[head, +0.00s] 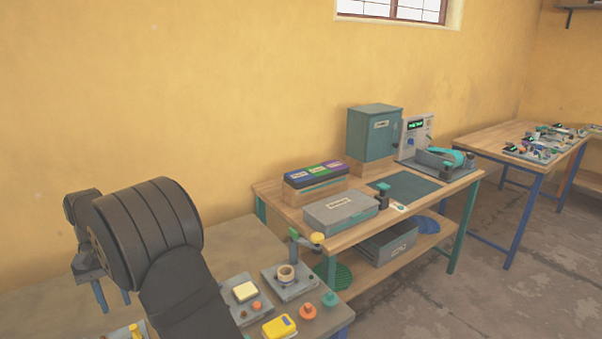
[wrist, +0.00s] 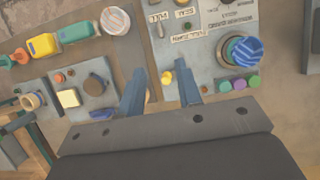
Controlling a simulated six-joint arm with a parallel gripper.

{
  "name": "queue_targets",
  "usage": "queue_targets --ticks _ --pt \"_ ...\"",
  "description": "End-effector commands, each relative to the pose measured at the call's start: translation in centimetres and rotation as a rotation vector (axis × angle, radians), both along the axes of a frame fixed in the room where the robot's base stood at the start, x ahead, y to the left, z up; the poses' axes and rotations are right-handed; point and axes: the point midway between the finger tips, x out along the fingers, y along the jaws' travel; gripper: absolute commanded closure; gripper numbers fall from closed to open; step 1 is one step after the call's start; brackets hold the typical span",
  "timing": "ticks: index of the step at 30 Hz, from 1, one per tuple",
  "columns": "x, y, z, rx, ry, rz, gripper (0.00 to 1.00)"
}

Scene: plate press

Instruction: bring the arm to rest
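My gripper (head: 115,306) hangs at the lower left of the head view, with its two blue fingers pointing down. In the wrist view my gripper (wrist: 161,68) shows its fingers well apart, with nothing held between them. It is above the workbench (head: 235,240), apart from the things on it as far as I can see. My dark arm hides part of the bench in the head view. No part of the plate press can be named with certainty.
Below are a labelled panel (wrist: 215,50) with a blue striped knob (wrist: 244,51), a yellow block (wrist: 43,44) and a striped round cap (wrist: 115,20). A fixture with a ring (head: 286,273) stands near the bench edge. A second table (head: 355,236) holds boxes farther right.

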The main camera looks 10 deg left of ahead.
Motion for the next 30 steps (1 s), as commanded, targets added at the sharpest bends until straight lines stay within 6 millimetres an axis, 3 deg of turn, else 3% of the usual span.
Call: queue_targets --ticks 5,24,30 --pt "-0.4 -0.4 -1.4 -0.003 0.001 0.000 0.68" --pt "-3.7 -3.8 -12.8 -0.003 0.003 -0.001 0.68" --pt "-4.4 -4.5 -15.2 -0.002 0.002 -0.001 0.68"
